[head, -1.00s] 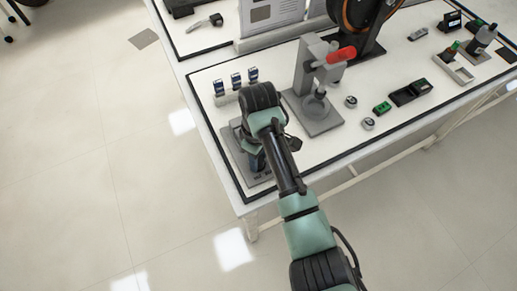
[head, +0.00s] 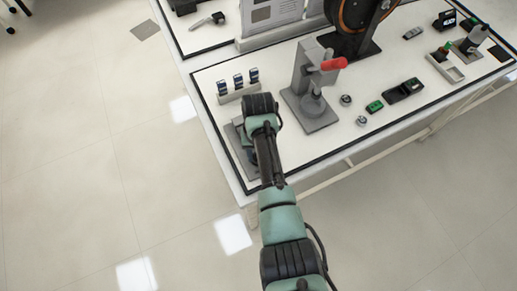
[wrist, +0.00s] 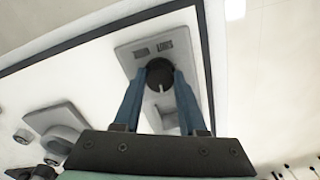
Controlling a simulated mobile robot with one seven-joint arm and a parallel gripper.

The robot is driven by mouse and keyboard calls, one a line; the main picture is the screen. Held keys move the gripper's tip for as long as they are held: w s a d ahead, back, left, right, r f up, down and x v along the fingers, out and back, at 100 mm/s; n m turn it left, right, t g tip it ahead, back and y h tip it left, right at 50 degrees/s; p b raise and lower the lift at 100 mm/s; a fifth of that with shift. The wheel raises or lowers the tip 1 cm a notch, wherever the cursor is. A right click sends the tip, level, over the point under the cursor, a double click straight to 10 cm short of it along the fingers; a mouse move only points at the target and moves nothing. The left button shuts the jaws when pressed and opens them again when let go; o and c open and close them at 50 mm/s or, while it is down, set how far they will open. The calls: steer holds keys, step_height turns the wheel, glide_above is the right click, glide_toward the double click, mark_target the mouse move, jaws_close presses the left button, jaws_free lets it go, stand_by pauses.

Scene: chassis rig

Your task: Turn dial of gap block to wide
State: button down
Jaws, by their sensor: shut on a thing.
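The gap block (wrist: 197,80) is a grey plate with two small dark labels at its far end, too blurred to read surely. Its dial (wrist: 159,68) is a dark round knob with a short white line on the side away from the labels. My gripper (wrist: 161,75) has its two blue fingers closed on opposite sides of the dial. A slot in the block lies between the fingers, nearer the wrist. In the head view the grey block (head: 236,136) shows at the table's near left corner, and my arm hides the dial and fingertips.
A grey press with a red handle (head: 333,64) stands right of the block. A rack with several blue-topped items (head: 238,86) is behind it. Small round parts and a green part (head: 374,106) lie further right. Open floor is to the left.

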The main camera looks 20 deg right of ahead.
steer(key=m+p, duration=0.1)
steer(key=m, duration=0.5)
steer(key=shift+w+r, duration=0.1)
steer(key=m+p, duration=0.1)
steer(key=m, duration=0.6)
steer(key=shift+m, duration=0.4)
steer(key=m, duration=0.6)
steer(key=shift+w+p, duration=0.1)
steer(key=shift+p, duration=0.2)
steer(key=m, duration=0.7)
steer(key=shift+d, duration=0.1)
steer(key=shift+c, duration=2.3)
jaws_free()
